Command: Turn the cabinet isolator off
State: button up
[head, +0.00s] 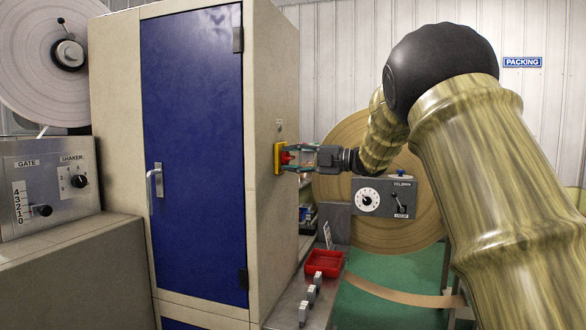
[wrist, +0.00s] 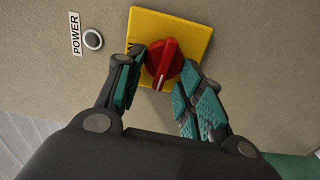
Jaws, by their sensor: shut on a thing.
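The cabinet isolator is a red rotary knob (wrist: 164,62) on a square yellow plate (wrist: 196,34), on the cabinet's right side wall. It also shows in the head view as a small red knob (head: 287,157) on its yellow plate (head: 278,158). My gripper (wrist: 162,82) reaches the knob from the right in the head view, with its teal-padded fingers on either side, shut on the knob. Any lettering on the plate is not readable.
A label reading POWER (wrist: 75,34) and a round pale lamp or button (wrist: 93,39) sit beside the plate. The cabinet (head: 270,70) has a blue door (head: 192,150). Below my gripper, a red tray (head: 324,263) and small grey-white blocks (head: 304,311) lie on a bench. A grey control box (head: 384,198) stands behind.

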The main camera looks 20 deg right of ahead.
jog(key=shift+n, duration=0.3)
jog(key=o, duration=0.9)
jog(key=shift+o, duration=0.2)
jog(key=v, duration=1.2)
jog(key=shift+f, duration=0.1)
